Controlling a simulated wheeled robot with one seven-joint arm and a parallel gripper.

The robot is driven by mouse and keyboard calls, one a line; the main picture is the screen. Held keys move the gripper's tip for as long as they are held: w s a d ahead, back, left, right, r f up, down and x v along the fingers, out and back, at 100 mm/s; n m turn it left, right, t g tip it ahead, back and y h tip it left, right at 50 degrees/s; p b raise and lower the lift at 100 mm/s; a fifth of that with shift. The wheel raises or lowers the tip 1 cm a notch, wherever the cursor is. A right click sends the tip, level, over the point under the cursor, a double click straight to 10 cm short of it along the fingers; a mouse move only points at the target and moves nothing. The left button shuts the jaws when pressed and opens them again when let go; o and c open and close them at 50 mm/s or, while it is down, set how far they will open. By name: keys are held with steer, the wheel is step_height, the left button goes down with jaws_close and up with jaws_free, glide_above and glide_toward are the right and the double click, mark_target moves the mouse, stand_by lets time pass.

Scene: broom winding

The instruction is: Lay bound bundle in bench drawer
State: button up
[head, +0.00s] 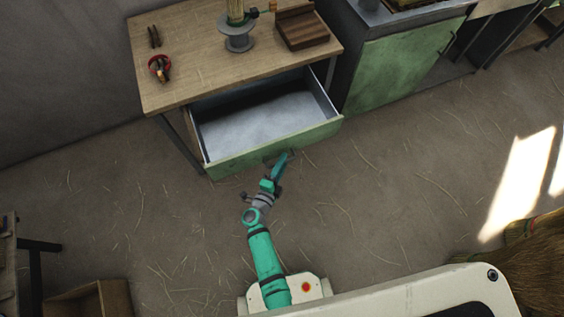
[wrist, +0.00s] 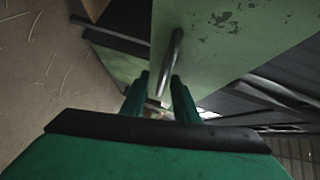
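The bench drawer (head: 262,152) stands pulled open under the wooden bench, with a green front and a pale, empty-looking inside. In the wrist view, the dark drawer handle (wrist: 172,58) reaches down between the fingers of my gripper (wrist: 160,80), which stand apart with space beside the handle.
On the bench (head: 195,60) are a red ring-shaped item (head: 159,66) with tools and a brown wooden block (head: 301,28). A green cabinet (head: 398,66) stands right of the drawer. A wooden box (head: 90,300) is at lower left.

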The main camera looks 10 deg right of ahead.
steer(key=v, duration=1.1)
steer(key=shift+w+d, duration=0.15)
stand_by(0.3)
steer(key=s+a+r+n+t+y, duration=0.2)
steer(key=s+r+n+y, duration=0.7)
steer(key=s+r+n, duration=1.3)
step_height(320, 180, up, 3)
steer(key=shift+a+r+n, duration=0.1)
steer(key=shift+a+n, duration=0.35)
steer(key=shift+n, duration=0.15)
steer(key=shift+o, duration=0.5)
